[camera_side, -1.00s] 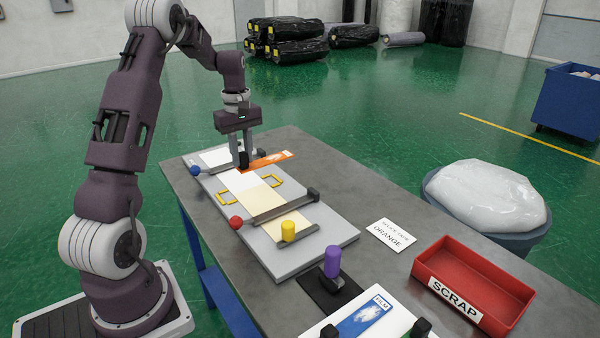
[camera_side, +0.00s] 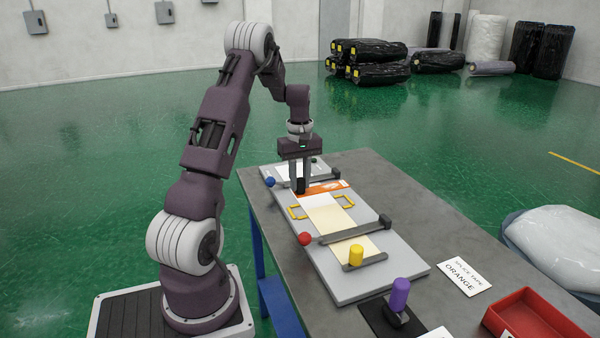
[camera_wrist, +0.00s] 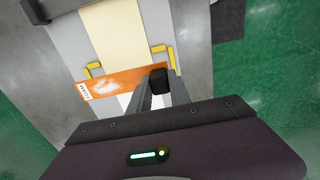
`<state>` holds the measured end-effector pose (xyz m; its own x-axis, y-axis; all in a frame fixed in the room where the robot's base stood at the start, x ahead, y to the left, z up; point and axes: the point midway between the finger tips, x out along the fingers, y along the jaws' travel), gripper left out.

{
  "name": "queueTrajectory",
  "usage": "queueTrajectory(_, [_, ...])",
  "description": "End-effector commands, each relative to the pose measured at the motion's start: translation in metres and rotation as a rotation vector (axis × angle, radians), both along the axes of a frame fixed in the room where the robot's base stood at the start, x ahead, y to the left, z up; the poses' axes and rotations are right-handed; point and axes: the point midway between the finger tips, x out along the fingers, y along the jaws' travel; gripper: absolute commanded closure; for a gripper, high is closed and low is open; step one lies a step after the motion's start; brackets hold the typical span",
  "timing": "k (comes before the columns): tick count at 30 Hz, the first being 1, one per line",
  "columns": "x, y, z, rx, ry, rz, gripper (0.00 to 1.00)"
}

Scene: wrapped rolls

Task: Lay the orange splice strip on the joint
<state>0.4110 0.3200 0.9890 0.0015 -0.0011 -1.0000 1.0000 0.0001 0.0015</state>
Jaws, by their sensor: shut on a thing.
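The orange splice strip (camera_side: 328,187), with a pale printed patch, lies crosswise over the white and cream web on the grey board; it also shows in the wrist view (camera_wrist: 118,82). My gripper (camera_side: 300,187) is shut on the strip at one end, and its dark tip shows in the wrist view (camera_wrist: 159,82). Yellow corner brackets (camera_side: 298,212) (camera_side: 346,199) flank the web just beside the strip. The joint line itself is not distinct. I cannot tell whether the strip touches the web.
A clamp bar with a red ball (camera_side: 305,239) crosses the board on the near side; one with a blue ball (camera_side: 270,181) is beyond. A yellow knob (camera_side: 356,254), purple knob (camera_side: 400,292), tape label (camera_side: 465,275) and red bin (camera_side: 535,318) are nearer.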

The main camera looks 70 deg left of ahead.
Motion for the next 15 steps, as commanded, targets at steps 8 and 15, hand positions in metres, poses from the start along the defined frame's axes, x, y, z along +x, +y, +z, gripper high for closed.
queueTrajectory(8, [0.0,0.0,-0.03,-0.002,0.002,-0.001,1.0])
queueTrajectory(15, [0.0,0.0,-0.05,0.0,0.0,0.0,1.0])
